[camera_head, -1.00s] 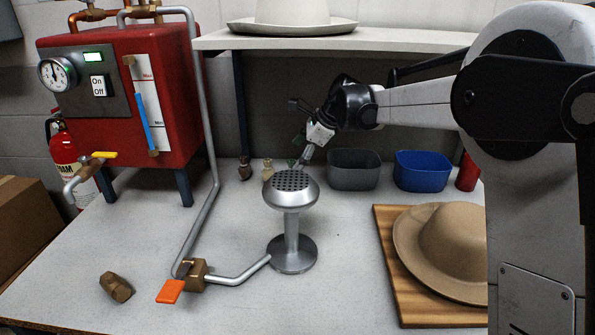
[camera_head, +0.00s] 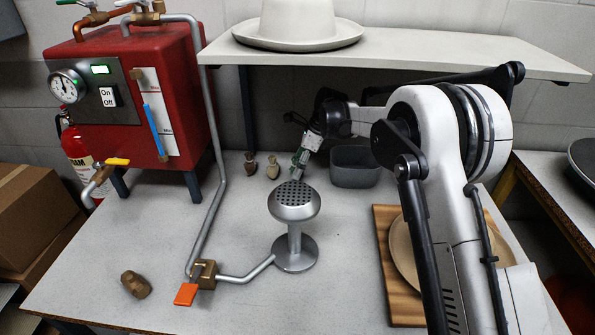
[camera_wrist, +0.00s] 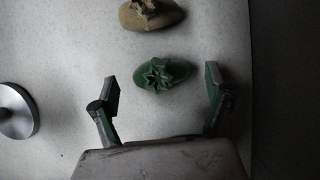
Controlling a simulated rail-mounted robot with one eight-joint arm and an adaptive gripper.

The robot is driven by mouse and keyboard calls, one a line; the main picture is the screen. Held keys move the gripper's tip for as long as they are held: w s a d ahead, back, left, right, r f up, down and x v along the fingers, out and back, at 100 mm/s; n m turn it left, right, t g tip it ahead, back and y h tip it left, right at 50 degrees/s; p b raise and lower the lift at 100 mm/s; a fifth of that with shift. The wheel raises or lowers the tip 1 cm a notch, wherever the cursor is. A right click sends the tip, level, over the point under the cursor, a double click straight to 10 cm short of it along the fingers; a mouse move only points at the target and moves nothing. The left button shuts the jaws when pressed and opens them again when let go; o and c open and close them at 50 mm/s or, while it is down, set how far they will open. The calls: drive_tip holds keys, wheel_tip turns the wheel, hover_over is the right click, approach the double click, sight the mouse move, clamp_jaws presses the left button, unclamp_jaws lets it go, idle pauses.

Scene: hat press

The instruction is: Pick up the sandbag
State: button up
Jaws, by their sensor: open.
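In the wrist view a small green sandbag (camera_wrist: 162,74) with a gathered top lies on the grey table, between the two spread fingers of my gripper (camera_wrist: 162,88). The fingers are open, with a gap on each side of the bag. A tan sandbag (camera_wrist: 151,13) lies just beyond it. In the head view my gripper (camera_head: 299,162) points down behind the round perforated metal head. The tan sandbag (camera_head: 272,167) and a dark brown sandbag (camera_head: 250,164) stand to its left. The green bag is hard to make out there.
The perforated metal head (camera_head: 294,206) stands on a post in front of my gripper. A grey bin (camera_head: 355,168) is close on the right. A red boiler (camera_head: 150,100) with pipes is at left. A shelf (camera_head: 420,62) with a pale hat (camera_head: 300,25) hangs above. A brown lump (camera_head: 136,284) lies front left.

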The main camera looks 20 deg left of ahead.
drive_tip(key=shift+x, duration=1.25)
drive_tip(key=c, duration=1.4)
